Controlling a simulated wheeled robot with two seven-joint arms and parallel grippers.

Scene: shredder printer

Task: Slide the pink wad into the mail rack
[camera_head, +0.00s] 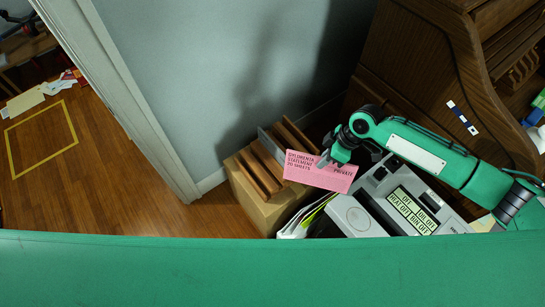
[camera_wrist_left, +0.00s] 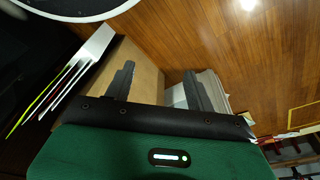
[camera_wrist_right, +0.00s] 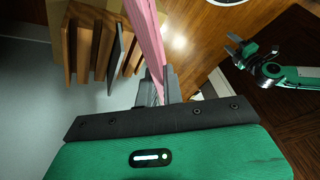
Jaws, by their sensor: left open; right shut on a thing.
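The pink wad (camera_head: 320,174) is a flat pink sheaf with dark print. My right gripper (camera_head: 325,160) is shut on its upper edge in the head view. In the right wrist view the pink wad (camera_wrist_right: 147,35) stands edge-on, rising from between the fingers (camera_wrist_right: 158,88). The mail rack (camera_head: 262,168) has upright wooden slats with a grey piece among them. The wad's left end is at the rack's right side; I cannot tell whether it touches. The rack (camera_wrist_right: 85,45) is left of the wad in the right wrist view. My left gripper (camera_wrist_left: 157,85) is open and empty.
The rack stands on a tan box (camera_head: 250,203). A grey machine (camera_head: 375,205) with label panels is at its right, and papers (camera_head: 308,217) lie in front. A wall (camera_head: 210,80) is behind, a wooden desk (camera_head: 425,60) at right.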

